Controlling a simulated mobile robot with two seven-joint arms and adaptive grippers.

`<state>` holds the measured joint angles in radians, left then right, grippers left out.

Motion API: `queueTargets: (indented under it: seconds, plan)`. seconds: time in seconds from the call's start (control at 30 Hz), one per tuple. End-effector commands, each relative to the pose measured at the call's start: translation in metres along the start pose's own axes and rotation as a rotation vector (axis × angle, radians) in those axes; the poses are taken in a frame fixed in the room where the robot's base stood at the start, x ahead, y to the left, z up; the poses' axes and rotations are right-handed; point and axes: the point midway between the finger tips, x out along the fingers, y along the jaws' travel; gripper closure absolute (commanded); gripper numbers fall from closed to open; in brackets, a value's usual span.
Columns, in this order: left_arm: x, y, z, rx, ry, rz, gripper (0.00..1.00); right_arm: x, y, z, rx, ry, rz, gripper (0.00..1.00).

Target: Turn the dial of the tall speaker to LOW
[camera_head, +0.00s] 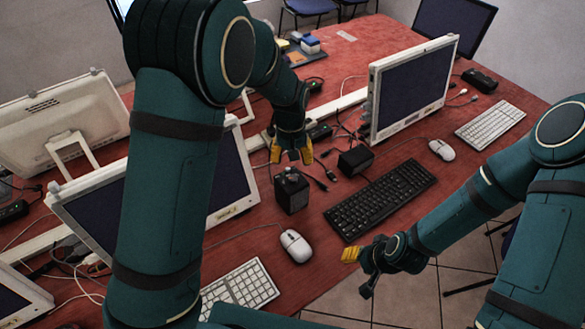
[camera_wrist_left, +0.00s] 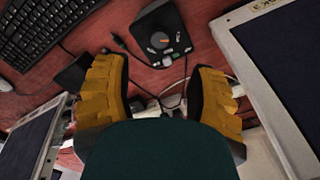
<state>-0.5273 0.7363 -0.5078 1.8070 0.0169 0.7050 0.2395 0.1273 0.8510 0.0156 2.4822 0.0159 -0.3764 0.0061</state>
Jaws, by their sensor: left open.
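The tall speaker (camera_head: 291,193) is a dark upright box on the red desk, left of the black keyboard. In the left wrist view its top shows a round dark dial (camera_wrist_left: 163,40) with an orange mark pointing roughly right. Small pale labels sit around the dial, too small to read. My left gripper (camera_head: 291,157) has its yellow fingers apart and empty, above and behind the speaker in the head view. In the left wrist view the gripper (camera_wrist_left: 158,68) is open, with the dial beyond its fingertips, not between them. My right gripper (camera_head: 358,262) hangs near the desk's front edge; its opening is unclear.
A lower black box (camera_head: 355,160) stands right of the speaker, with loose cables (camera_head: 325,172) between them. A monitor (camera_head: 232,172) stands close on the left, another (camera_head: 412,88) behind right. A white mouse (camera_head: 296,245) and black keyboard (camera_head: 380,199) lie in front.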

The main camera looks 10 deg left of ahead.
Motion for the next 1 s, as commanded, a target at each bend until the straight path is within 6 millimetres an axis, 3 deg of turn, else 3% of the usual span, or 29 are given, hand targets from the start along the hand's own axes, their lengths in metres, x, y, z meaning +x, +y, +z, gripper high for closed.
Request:
queueTargets:
  seconds: [0.1,0.23,0.77,0.87,1.0]
  plan:
    - [-0.018,0.0,-0.001,0.001,0.003,0.0,0.43,0.0,0.0,0.0,0.0,0.0,0.0,0.53]
    - [-0.028,0.0,0.0,0.0,0.0,-0.001,0.43,0.0,0.0,0.0,0.0,0.0,0.0,0.53]
    - [-0.031,0.0,0.0,0.0,0.0,-0.001,0.43,0.0,0.0,0.0,0.0,0.0,0.0,0.53]
    - [-0.025,-0.002,0.002,0.0,-0.003,0.002,0.43,0.001,0.0,0.0,0.0,0.0,0.0,0.53]
    - [0.018,-0.011,0.017,0.004,-0.008,0.032,0.43,0.003,0.001,0.001,0.0,-0.002,0.0,0.53]
